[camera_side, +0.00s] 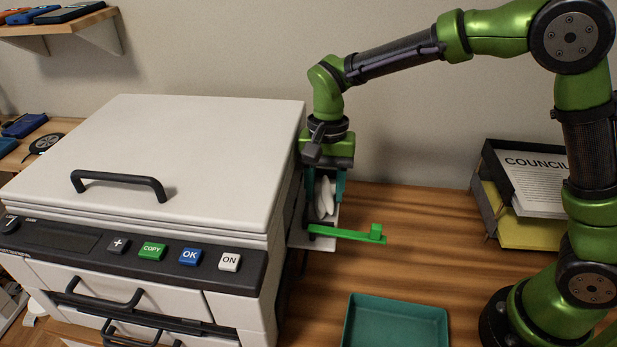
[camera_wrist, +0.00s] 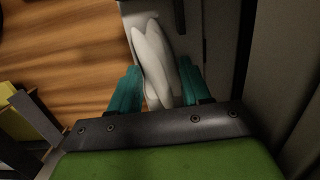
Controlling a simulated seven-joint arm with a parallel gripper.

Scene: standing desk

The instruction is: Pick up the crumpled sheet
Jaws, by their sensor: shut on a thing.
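The crumpled sheet (camera_wrist: 155,62) is a white, folded, elongated wad. It sits between the two teal fingers of my gripper (camera_wrist: 152,92) in the wrist view. In the side view the sheet (camera_side: 325,196) shows between the fingers of my gripper (camera_side: 326,190), which points down at the right side of the copier (camera_side: 200,150). My gripper is shut on the sheet. The sheet is upright, close to an open side flap of the copier (camera_side: 322,243). Whether its lower end touches the copier is hard to tell.
A green lever (camera_side: 350,234) sticks out to the right just below my gripper. A teal tray (camera_side: 396,322) lies on the wooden desk at the front. A paper organiser (camera_side: 520,195) stands at the right.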

